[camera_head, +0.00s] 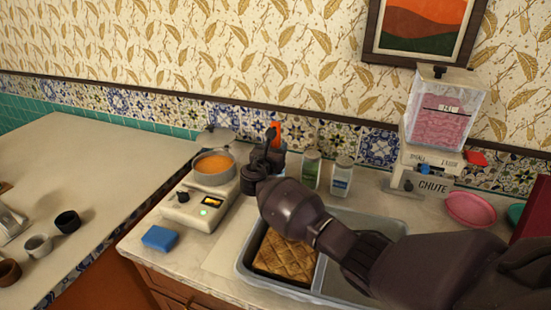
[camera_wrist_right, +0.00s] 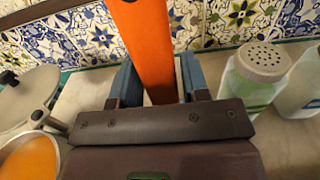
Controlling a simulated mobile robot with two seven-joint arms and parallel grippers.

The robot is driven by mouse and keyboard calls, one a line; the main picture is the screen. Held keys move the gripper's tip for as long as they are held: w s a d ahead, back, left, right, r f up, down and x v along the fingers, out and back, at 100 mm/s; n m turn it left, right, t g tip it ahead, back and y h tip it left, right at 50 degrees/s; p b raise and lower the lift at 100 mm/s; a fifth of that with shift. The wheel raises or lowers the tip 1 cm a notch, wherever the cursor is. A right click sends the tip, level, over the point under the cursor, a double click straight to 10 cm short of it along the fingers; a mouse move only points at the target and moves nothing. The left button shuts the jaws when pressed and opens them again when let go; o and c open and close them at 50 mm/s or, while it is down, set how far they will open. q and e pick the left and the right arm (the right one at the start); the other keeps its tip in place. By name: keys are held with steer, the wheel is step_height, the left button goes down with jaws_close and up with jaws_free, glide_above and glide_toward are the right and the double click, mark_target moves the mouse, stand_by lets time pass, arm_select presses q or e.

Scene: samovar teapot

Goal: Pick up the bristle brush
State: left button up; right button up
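The bristle brush shows as an orange handle (camera_head: 275,133) standing up behind my right gripper in the head view; in the right wrist view the orange handle (camera_wrist_right: 150,45) runs between the fingers. Its bristles are not visible. My right gripper (camera_wrist_right: 157,75) has its blue fingers on both sides of the handle. A narrow pale strip shows beside the right finger, so I cannot tell whether they clamp it. In the head view the right gripper (camera_head: 268,165) is dark and partly hides the holder area. My left gripper is not in view.
A pot of orange liquid (camera_head: 214,170) sits on a small burner (camera_head: 200,205) to the left. Two shakers (camera_head: 311,170) (camera_head: 342,177) stand close on the right. A sink (camera_head: 245,262) holding a brown waffle-like block, and a blue sponge (camera_head: 160,238), are nearer.

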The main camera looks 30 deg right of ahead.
steer(key=c, duration=0.6)
step_height(320, 180, up, 19)
steer(key=p, duration=0.3)
steer(key=shift+f, duration=0.2)
steer(key=shift+r, duration=0.7)
